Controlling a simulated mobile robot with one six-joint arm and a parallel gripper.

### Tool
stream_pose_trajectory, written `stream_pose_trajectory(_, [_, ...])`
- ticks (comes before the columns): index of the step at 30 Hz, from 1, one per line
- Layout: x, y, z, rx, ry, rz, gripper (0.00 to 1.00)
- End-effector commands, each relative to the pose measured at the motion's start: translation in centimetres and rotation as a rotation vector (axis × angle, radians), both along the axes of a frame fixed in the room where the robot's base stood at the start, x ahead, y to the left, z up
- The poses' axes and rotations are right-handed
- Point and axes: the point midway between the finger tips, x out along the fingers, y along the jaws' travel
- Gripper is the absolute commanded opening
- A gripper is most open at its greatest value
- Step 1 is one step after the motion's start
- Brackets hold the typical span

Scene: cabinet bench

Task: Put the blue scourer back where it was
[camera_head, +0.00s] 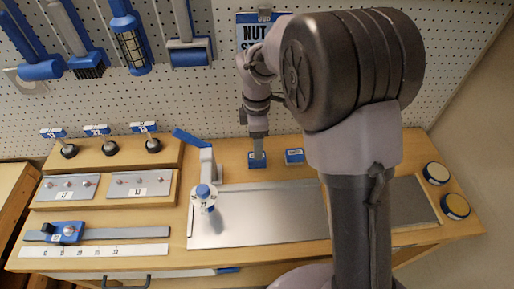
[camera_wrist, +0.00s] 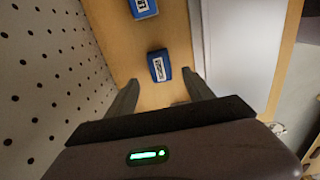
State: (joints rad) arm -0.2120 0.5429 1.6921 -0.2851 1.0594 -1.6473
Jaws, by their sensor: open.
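Two small blue blocks with white labels sit on the wooden bench near the pegboard; either may be the blue scourer, as the labels are too small to read. The nearer block (camera_head: 257,161) is under my gripper (camera_head: 258,145) in the head view. It shows in the wrist view (camera_wrist: 159,66) just beyond the fingertips, roughly centred between them. The other block (camera_head: 294,156) lies to its right and shows at the top of the wrist view (camera_wrist: 143,8). My gripper (camera_wrist: 160,88) is open, with no object seen held between its fingers.
A silver plate (camera_head: 260,222) lies in front of the blocks. The pegboard (camera_head: 225,95) rises behind.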

Motion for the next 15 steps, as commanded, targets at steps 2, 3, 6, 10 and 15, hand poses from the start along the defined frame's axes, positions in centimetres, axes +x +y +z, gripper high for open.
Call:
stream_pose_trajectory(2, [0.0, 0.0, 2.5, 0.001, -0.001, -0.001, 0.61])
stream_pose_trajectory(3, [0.0, 0.0, 3.3, 0.001, -0.001, -0.001, 0.61])
stream_pose_trajectory(6, [0.0, 0.0, 4.5, 0.0, -0.001, 0.0, 0.61])
stream_pose_trajectory(10, [-1.1, -0.6, 7.2, 0.02, -0.03, -0.114, 0.61])
stream_pose_trajectory(15, [-8.9, -3.7, 15.8, 0.166, -0.15, -0.749, 0.61])
